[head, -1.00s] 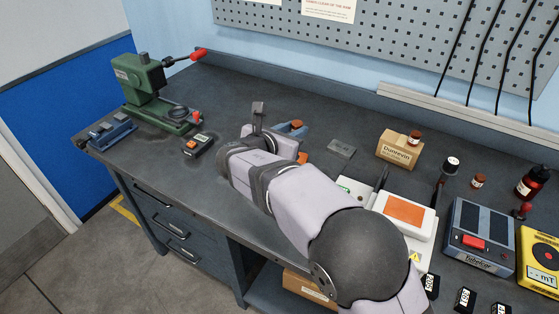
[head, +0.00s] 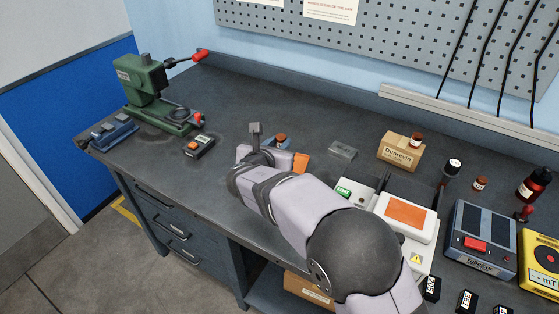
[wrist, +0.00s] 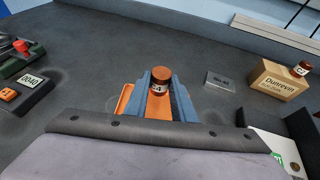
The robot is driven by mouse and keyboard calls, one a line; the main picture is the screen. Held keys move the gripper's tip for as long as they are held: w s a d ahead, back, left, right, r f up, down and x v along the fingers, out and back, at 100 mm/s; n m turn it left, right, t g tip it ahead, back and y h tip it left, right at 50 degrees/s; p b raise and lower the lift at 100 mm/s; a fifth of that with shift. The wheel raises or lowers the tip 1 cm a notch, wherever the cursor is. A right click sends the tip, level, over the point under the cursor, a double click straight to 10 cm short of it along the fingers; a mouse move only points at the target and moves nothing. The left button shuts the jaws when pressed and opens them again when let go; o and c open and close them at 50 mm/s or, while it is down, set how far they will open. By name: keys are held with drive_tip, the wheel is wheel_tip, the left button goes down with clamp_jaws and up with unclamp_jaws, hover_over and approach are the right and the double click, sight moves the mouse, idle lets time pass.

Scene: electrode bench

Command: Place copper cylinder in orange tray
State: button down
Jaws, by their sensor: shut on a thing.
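A copper cylinder (wrist: 161,80) with a white label reading C4 stands upright between the blue fingers of my gripper (wrist: 163,88), which is shut on it. In the head view, the cylinder's top (head: 281,137) shows just beyond my wrist. The orange tray (wrist: 125,100) lies beneath the fingers in the wrist view, showing between them and to their left. In the head view, part of the tray (head: 301,163) shows to the right of my gripper; my arm hides the rest. I cannot tell whether the cylinder touches the tray.
A meter (head: 199,146) and a green press (head: 150,95) stand to the left. The bench behind the gripper is clear.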

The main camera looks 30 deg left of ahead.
drive_tip(key=shift+f, duration=3)
drive_tip(key=shift+f, duration=0.2)
drive_tip(key=c, duration=1.5)
unclamp_jaws()
drive_tip(key=shift+r, duration=0.1)
drive_tip(key=shift+r, duration=0.15)
drive_tip(key=shift+s, duration=0.4)
drive_tip(key=b+v, duration=0.2)
drive_tip(key=v, duration=0.9)
drive_tip(key=shift+s+d, duration=0.1)
